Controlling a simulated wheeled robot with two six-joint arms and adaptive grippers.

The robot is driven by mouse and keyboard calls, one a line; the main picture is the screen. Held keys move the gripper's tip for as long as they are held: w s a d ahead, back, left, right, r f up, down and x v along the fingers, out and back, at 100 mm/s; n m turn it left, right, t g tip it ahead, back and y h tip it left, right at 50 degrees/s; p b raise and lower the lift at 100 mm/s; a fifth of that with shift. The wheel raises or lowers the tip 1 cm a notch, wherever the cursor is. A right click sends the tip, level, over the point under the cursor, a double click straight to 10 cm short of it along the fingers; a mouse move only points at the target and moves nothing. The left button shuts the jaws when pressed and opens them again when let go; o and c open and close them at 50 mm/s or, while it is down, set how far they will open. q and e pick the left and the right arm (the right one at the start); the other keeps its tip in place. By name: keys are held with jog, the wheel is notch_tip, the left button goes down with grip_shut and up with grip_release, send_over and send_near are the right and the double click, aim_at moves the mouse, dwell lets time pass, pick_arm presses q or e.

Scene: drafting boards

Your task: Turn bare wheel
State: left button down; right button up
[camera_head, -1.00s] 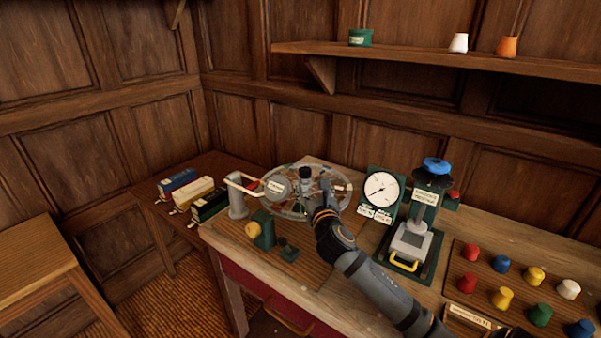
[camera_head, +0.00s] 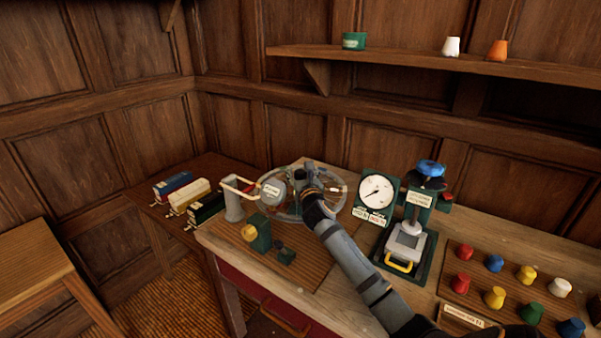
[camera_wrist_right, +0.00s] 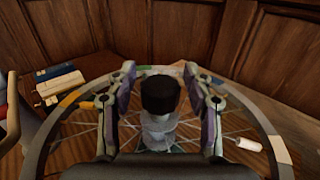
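The bare wheel (camera_head: 345,193) is a grey spoked ring lying flat over the bench, with small coloured marks on its rim. In the right wrist view its rim (camera_wrist_right: 44,140) runs around my gripper. A black-capped hub post (camera_wrist_right: 160,95) stands at its middle. My right gripper (camera_wrist_right: 160,70) is open, its two fingers on either side of the black cap with small gaps showing. In the head view my right gripper (camera_head: 306,180) hides much of the hub. A white peg (camera_wrist_right: 248,144) shows near the right of the rim. My left gripper is not in view.
A dial gauge (camera_head: 376,192) and a press with a blue knob (camera_head: 430,168) stand right of the wheel. A grey post with a handle (camera_head: 233,207) and a green block (camera_head: 260,236) stand left and in front. Coloured pegs fill a board (camera_head: 478,282) at right.

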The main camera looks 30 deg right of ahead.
grip_shut()
jog(key=shift+m+g+h, duration=0.5)
jog(key=shift+m+h, duration=0.3)
jog(key=shift+h, duration=0.3)
jog(key=shift+o, duration=1.7)
grip_release()
jog(key=v, duration=0.7)
jog(key=shift+s+a, duration=0.1)
jog(key=shift+s, duration=0.15)
